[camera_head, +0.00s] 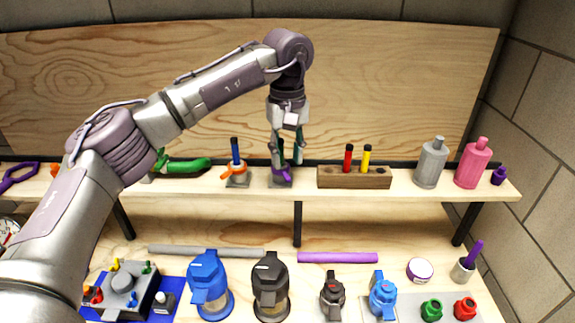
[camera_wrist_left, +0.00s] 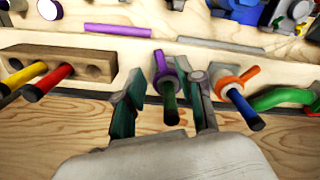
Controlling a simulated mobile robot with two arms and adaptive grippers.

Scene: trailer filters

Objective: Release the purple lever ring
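The purple lever ring (camera_head: 281,174) sits on a small grey base on the wooden shelf, around a post with a dark green top. In the left wrist view the ring (camera_wrist_left: 161,66) shows with its lever pointing away to the upper left, and the green-topped post (camera_wrist_left: 169,104) stands toward the camera. My left gripper (camera_head: 286,156) points down over this post. In the left wrist view its fingers (camera_wrist_left: 164,88) are spread on either side of the post, with gaps visible on both sides. My right gripper is in neither view.
An orange lever ring (camera_head: 234,171) with a blue-topped post stands left on the shelf (camera_head: 420,189). A wooden block (camera_head: 354,178) with red and yellow pegs stands to the right. Grey and pink bottles (camera_head: 472,164) stand farther right. Blue and black jugs (camera_head: 271,285) stand below.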

